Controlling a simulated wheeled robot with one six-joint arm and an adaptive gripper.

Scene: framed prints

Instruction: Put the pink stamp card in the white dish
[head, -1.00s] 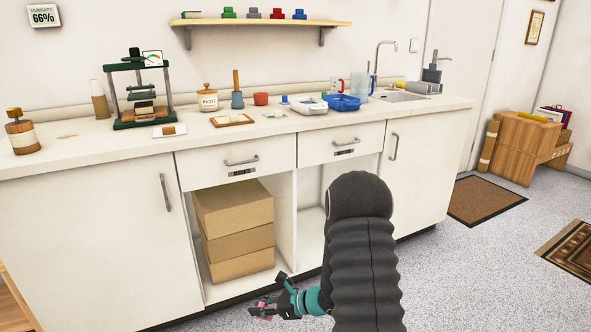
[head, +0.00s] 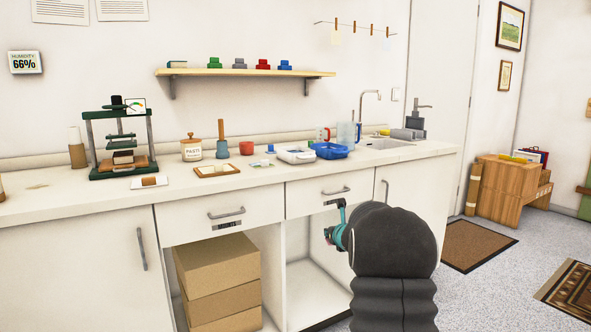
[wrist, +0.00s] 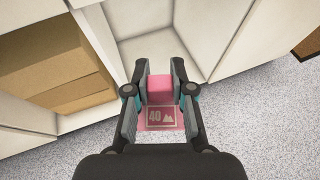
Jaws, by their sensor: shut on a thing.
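My gripper (wrist: 160,90) is shut on the pink stamp card (wrist: 160,117), which shows a white "40" and a mountain mark, with a pink block (wrist: 160,88) at its far end between the fingers. In the head view my gripper (head: 333,232) is in front of the cabinet, below the counter edge, mostly hidden by my arm; the card barely shows there. A white dish (head: 296,155) stands on the counter, left of a blue tray (head: 330,151).
The counter (head: 190,198) also bears a green press (head: 120,145), a paste jar (head: 191,149), a wooden tray (head: 217,171) and a red cup (head: 246,148). Below it are drawers and an open cubby with cardboard boxes (head: 217,275).

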